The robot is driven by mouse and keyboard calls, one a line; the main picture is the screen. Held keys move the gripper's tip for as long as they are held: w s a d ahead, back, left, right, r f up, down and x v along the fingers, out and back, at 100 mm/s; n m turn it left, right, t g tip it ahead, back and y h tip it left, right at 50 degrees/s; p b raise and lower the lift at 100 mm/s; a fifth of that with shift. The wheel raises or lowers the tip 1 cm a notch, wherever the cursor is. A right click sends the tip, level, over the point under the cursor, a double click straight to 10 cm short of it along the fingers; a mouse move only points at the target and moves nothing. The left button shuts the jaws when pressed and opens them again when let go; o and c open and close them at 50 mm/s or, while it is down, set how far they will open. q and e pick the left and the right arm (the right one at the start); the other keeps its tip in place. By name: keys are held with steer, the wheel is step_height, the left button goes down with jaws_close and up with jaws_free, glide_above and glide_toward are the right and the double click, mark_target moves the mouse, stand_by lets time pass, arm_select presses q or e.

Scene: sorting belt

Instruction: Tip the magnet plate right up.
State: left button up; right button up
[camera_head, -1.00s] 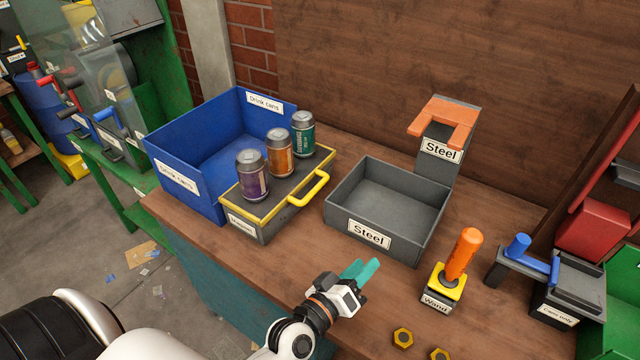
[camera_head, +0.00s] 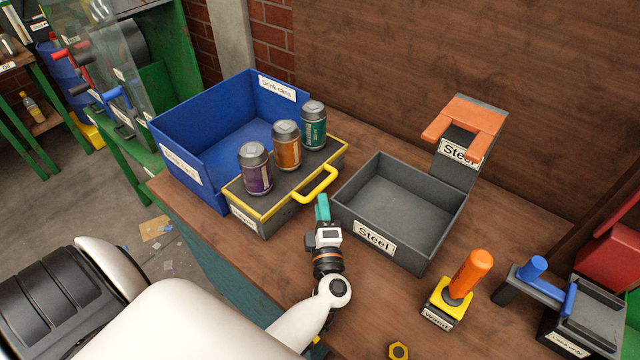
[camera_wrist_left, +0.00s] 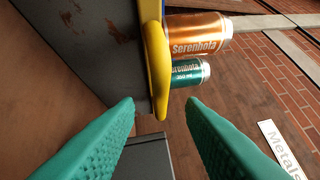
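The magnet plate (camera_head: 291,178) is a dark flat plate with a yellow edge and a yellow handle (camera_head: 317,186) on its right side. It lies flat on a grey base beside the blue bin. Purple (camera_head: 255,169), orange (camera_head: 287,146) and green (camera_head: 313,126) cans stand on it. My left gripper (camera_head: 323,207) is just in front of the handle. In the left wrist view the teal fingers (camera_wrist_left: 160,120) are apart, with the handle (camera_wrist_left: 157,65) ahead between them and nothing gripped. The right gripper is not in view.
The blue drink cans bin (camera_head: 178,165) stands left of the plate. A grey steel tray (camera_head: 365,240) is close on the right. An orange-handled wand (camera_head: 470,272) stands in a yellow holder. A steel stand with an orange fork (camera_head: 465,125) is behind the tray.

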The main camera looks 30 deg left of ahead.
mark_target(319, 186)
arm_select(q)
steer(key=x, duration=0.6)
steer(key=shift+a+p, duration=0.1)
steer(key=shift+p, duration=0.3)
steer(key=shift+c, duration=0.4)
jaws_close()
